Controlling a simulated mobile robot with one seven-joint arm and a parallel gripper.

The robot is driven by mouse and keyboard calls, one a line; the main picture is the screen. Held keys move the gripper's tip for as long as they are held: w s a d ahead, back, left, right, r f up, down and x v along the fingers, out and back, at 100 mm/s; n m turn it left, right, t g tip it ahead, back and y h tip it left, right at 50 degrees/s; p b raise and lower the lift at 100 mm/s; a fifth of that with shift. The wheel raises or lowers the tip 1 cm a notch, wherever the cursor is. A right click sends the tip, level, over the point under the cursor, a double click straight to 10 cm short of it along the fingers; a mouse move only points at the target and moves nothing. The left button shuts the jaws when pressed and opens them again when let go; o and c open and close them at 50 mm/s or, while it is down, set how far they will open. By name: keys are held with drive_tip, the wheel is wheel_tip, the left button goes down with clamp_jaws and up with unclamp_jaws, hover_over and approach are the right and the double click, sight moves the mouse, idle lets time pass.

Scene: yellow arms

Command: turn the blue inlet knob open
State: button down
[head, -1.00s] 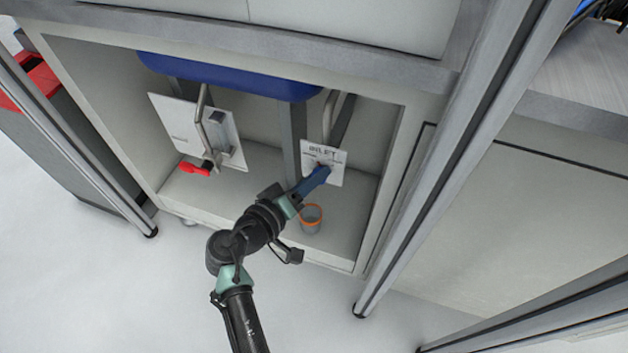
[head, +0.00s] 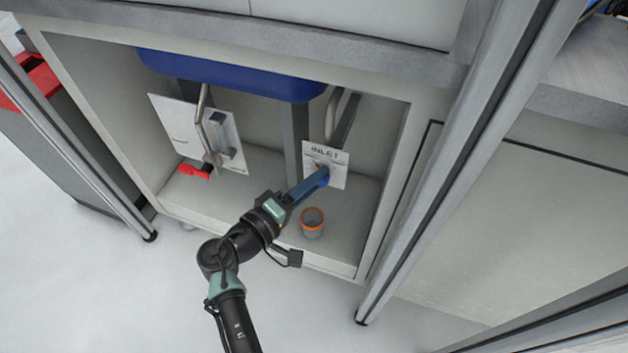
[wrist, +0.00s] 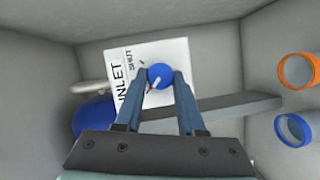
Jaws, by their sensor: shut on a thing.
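The blue inlet knob (wrist: 160,75) sits on a white plate (wrist: 181,52) marked INLET and SHUT in the wrist view. A small white and red pointer mark shows on the knob. My gripper (wrist: 160,78) has its two blue fingers on either side of the knob, shut on it. In the head view my gripper (head: 321,176) reaches the INLET plate (head: 338,165) from the lower left and hides most of the knob. The pointer's exact setting is too small to read.
An orange-rimmed cup (head: 312,222) stands on the cabinet floor just below my gripper. A red handle (head: 195,171) is at a second white plate (head: 170,125) on the left. A grey post (head: 296,140) and the cabinet walls bound the space.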

drive_tip(key=c, duration=0.5)
unclamp_jaws()
drive_tip(key=p+v, duration=0.3)
drive_tip(key=v, duration=1)
drive_tip(key=shift+p, duration=0.4)
